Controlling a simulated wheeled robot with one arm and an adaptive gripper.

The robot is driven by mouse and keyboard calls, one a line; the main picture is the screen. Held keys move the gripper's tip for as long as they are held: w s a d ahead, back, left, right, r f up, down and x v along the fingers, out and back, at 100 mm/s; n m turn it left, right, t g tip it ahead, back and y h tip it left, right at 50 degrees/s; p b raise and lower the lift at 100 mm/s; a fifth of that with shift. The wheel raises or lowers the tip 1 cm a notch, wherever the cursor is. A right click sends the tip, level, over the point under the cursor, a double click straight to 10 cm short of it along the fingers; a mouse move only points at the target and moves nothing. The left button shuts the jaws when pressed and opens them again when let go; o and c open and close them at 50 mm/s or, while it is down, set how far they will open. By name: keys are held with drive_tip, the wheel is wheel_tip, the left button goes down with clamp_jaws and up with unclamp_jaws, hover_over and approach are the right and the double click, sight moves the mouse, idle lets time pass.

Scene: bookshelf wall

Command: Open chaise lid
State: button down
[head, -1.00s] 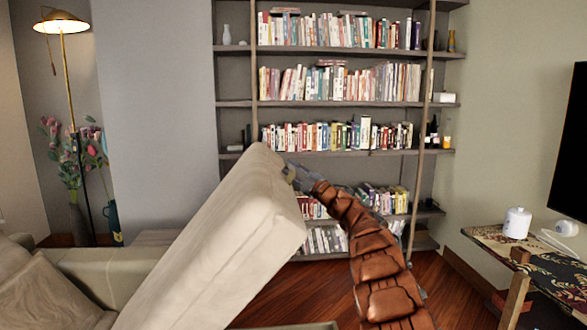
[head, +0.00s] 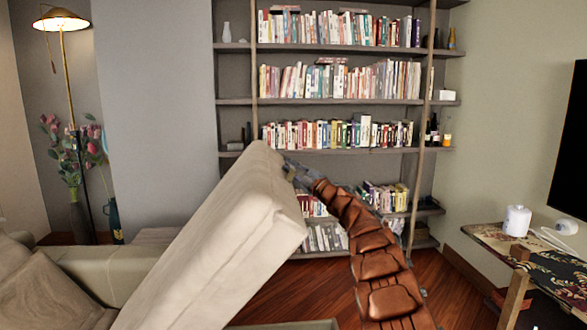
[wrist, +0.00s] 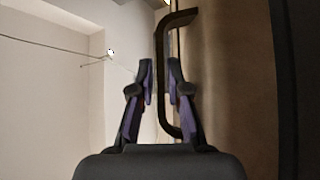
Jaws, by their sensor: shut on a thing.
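The chaise lid (head: 215,245) is a thick beige cushioned panel, raised and steeply tilted at the centre left of the head view. My gripper (head: 291,172) is at its upper right edge, partly hidden by the lid. In the wrist view, my gripper (wrist: 160,72) has its two fingers on either side of a dark bar handle (wrist: 159,48), shut on it. The handle stands out from a brown surface (wrist: 235,90). The handle cannot be made out in the head view.
A bookshelf (head: 335,103) full of books stands behind. A sofa seat with a pillow (head: 45,285) is at the left, near a floor lamp (head: 62,24). A table (head: 485,238) with a white jar (head: 516,221) stands at the right. Wooden floor shows between.

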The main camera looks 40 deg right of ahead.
drive_tip(key=s+d+f+m+b, duration=0.1)
drive_tip(key=s+d+f+b, duration=0.3)
drive_tip(key=d+f, duration=0.3)
wheel_tip(320, 180, down, 3)
drive_tip(key=shift+s+r+m+t+h+b, duration=0.15)
drive_tip(key=shift+s+m+t+h+b, duration=0.2)
drive_tip(key=shift+s, duration=0.3)
drive_tip(key=c, duration=1.4)
unclamp_jaws()
drive_tip(key=shift+a, duration=0.1)
drive_tip(key=v, duration=1.2)
